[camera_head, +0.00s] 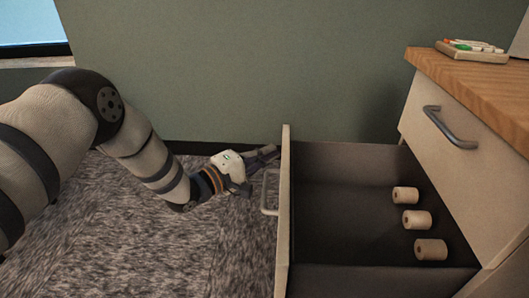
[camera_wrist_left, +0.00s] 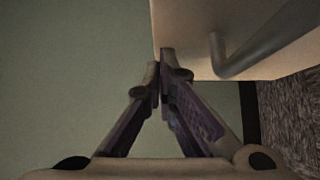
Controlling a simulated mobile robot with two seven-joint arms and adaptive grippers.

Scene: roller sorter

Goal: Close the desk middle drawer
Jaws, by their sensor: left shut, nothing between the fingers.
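The desk's open drawer (camera_head: 335,165) is pulled far out to the left, below a closed upper drawer. Its pale front panel (camera_head: 284,225) has a grey handle (camera_head: 268,192). My left gripper (camera_head: 268,153) is shut and empty, at the outer side of the front panel, near its far end and beyond the handle. In the left wrist view the shut fingertips (camera_wrist_left: 164,62) overlap the edge of the pale panel (camera_wrist_left: 190,30), with the handle (camera_wrist_left: 220,55) to their right. I cannot tell whether they touch the panel. My right gripper is not in view.
Three small beige rolls (camera_head: 405,195) lie in the drawer. The closed upper drawer (camera_head: 450,150) has its own handle (camera_head: 448,128). A small tray with coloured items (camera_head: 470,48) sits on the wooden desktop (camera_head: 480,80). Carpet (camera_head: 150,245) lies left of the drawer; a green wall stands behind.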

